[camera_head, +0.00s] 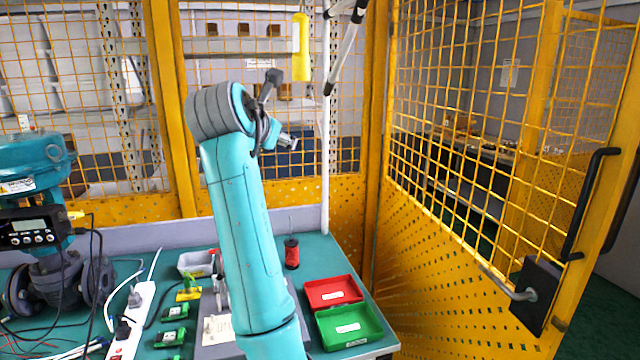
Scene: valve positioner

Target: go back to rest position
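My teal and grey arm rises from the bottom middle of the picture, over the bench (365,325), up to a grey-banded elbow. The far end of the arm is folded behind the elbow, so much of it is hidden. My gripper (287,142) shows only in small part, as grey metal pieces to the right of the elbow, above the bench. Its fingers are too small and covered to tell open from shut. I see nothing clearly held in it.
On the bench are a valve with a positioner (33,232) at left, a power strip (131,318), a grey bin (197,264), a red spool (291,253), a red tray (332,292) and a green tray (348,326). A yellow mesh fence (372,130) stands behind and right.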

